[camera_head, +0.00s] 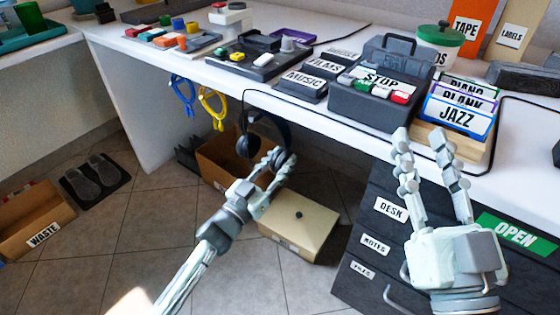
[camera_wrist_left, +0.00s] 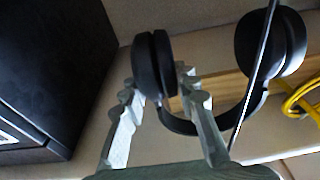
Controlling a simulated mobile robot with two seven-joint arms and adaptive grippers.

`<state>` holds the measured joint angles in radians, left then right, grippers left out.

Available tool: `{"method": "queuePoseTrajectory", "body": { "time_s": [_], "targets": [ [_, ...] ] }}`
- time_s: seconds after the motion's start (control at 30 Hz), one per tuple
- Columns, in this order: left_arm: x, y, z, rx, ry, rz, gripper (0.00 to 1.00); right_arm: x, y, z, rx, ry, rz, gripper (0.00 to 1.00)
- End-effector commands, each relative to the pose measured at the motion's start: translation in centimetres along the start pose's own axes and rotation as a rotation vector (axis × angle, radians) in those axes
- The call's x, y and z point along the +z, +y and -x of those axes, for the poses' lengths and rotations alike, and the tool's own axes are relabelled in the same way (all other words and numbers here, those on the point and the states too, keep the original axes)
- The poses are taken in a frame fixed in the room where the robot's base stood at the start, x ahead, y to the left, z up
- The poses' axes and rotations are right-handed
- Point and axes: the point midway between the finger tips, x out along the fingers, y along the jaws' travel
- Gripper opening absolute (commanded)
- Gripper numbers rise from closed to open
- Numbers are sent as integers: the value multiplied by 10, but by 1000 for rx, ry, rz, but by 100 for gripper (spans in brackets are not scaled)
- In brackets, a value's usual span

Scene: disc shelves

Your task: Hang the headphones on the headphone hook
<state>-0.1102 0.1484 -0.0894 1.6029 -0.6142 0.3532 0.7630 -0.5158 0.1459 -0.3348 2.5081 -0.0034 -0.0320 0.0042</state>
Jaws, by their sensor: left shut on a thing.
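The black headphones (camera_head: 284,133) are below the front edge of the white desk. My left gripper (camera_head: 279,158) is shut on one of their ear cups, the right one in the head view. In the left wrist view that ear cup (camera_wrist_left: 154,62) sits between the fingers; the other ear cup (camera_wrist_left: 283,42) hangs free, with the band curving below them in that picture. I cannot make out the headphone hook clearly. My right gripper (camera_head: 421,136) is open and empty, in front of the JAZZ box at the desk edge.
Blue (camera_head: 184,91) and yellow (camera_head: 213,107) looped items hang under the desk edge, left of the headphones. A thin black cable (camera_head: 320,109) runs along the desk front. A cardboard box (camera_head: 222,166) and a beige box (camera_head: 305,218) stand below. Dark drawers (camera_head: 365,235) are at right.

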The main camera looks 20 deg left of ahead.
Motion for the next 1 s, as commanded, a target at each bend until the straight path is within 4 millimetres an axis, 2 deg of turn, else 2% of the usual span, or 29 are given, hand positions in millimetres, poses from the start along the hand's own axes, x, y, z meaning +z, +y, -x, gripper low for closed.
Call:
{"method": "queuePoseTrajectory", "body": {
  "time_s": [0.3,0.33,0.53,0.83,1.0],
  "targets": [
    [-1,0,0,1,2,-1,0,1,0,0,-2,-2,3,35],
    [-1,0,0,1,2,-1,30,1,0,0,-2,-2,3,35],
    [-1,0,0,0,1,-1,54,1,0,1,-5,-2,6,35],
    [1,0,2,0,-2,0,54,1,1,0,0,0,3,35],
    [2,0,20,0,-4,-2,54,0,0,0,-1,0,2,35]
  ]
}}
